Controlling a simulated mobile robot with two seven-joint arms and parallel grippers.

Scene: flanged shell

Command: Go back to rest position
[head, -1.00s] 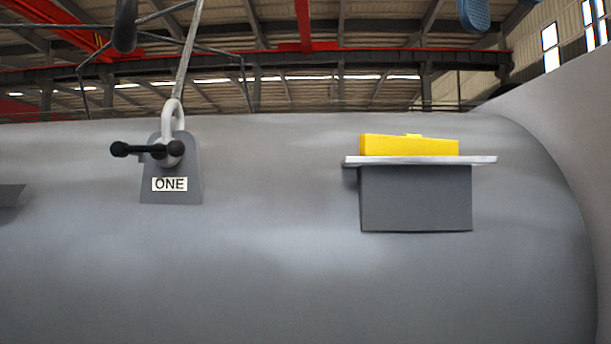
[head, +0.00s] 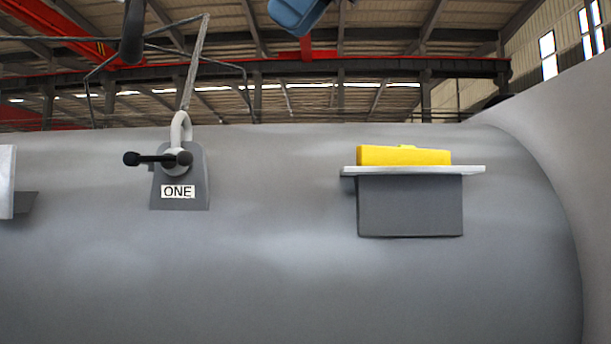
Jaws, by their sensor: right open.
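My right gripper (head: 300,12) shows only in part at the top edge of the head view, as a blue and grey finger piece. It is open and hangs in front of the roof, above the grey shell (head: 290,265), touching nothing that I can see. The rest of it is cut off by the frame. My left gripper is not in view.
A yellow block (head: 403,156) lies on a light plate (head: 412,170) atop a grey bracket (head: 410,207). At left, a shackle (head: 181,130) with a cable joins a lug labelled ONE (head: 178,192). A pale slab (head: 7,180) stands at the left edge.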

